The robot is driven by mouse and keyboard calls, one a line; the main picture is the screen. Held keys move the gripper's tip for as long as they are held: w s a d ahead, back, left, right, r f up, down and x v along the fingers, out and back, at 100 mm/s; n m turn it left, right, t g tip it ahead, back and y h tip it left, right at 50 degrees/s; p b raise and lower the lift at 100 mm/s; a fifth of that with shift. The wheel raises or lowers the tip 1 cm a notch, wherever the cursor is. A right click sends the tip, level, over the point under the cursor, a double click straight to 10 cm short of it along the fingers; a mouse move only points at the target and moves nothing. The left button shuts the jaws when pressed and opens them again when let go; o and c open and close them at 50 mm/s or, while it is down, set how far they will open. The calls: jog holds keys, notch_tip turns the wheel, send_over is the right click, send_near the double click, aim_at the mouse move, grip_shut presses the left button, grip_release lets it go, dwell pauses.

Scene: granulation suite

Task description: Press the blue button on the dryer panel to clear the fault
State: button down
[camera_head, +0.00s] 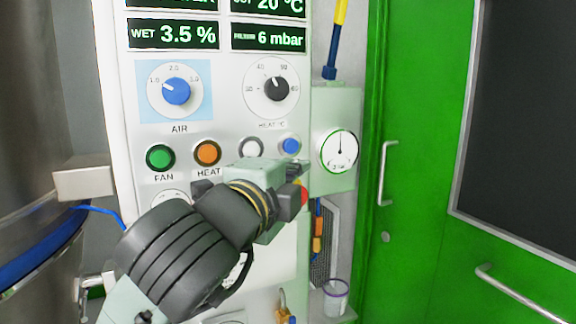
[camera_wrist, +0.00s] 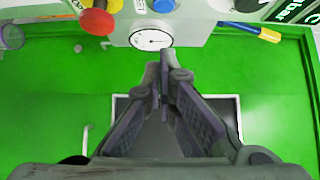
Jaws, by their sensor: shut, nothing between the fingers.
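The blue button (camera_head: 290,146) is the right end of a button row on the white dryer panel (camera_head: 222,90), and it shows uncovered. In the wrist view a blue button (camera_wrist: 163,5) shows at the top edge, past the fingertips. My gripper (camera_wrist: 165,58) is shut and empty, with its fingers together. In the head view my gripper (camera_head: 290,204) is in front of the panel, below the blue button. It partly hides a red button (camera_head: 303,193), which also shows in the wrist view (camera_wrist: 97,20). I cannot see the fingertips touching anything.
Green (camera_head: 160,157), orange (camera_head: 207,153) and white (camera_head: 251,147) buttons sit left of the blue one. A round gauge (camera_head: 339,151) is to its right. Two knobs and displays are above. A steel vessel (camera_head: 35,150) stands left; a green door (camera_head: 415,120) is right.

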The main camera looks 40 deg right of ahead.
aim_at(291, 146)
jog(key=shift+w+d+p, duration=0.75)
jog(key=shift+w+d, duration=1.05)
jog(key=shift+w, duration=0.15)
jog(key=shift+w+d+p, duration=0.75)
jog(key=shift+w+d, duration=1)
jog(key=shift+w, duration=0.2)
jog(key=shift+w, duration=0.1)
